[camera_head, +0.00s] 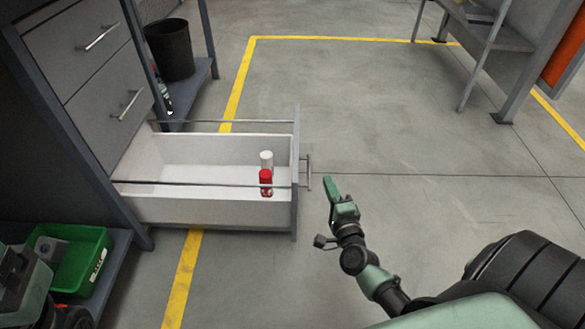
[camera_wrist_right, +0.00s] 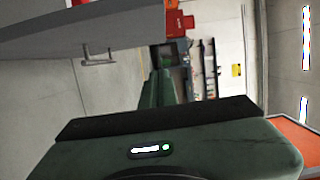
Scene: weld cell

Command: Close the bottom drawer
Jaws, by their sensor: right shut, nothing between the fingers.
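The bottom drawer (camera_head: 210,213) is pulled far out of the grey cabinet (camera_head: 75,45) and stands open. It is white inside, with thin rails along its sides and a bar handle (camera_head: 309,172) on its front panel. In the right wrist view the green fingers (camera_wrist_right: 160,88) point toward the background; the handle (camera_wrist_right: 98,56) hangs at upper left.
Two upper drawers (camera_head: 90,75) are shut. A black bin (camera_head: 170,50) stands on a shelf behind the cabinet. A green crate (camera_head: 75,262) sits at lower left. The floor right of the drawer is clear up to a metal bench (camera_head: 490,40).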

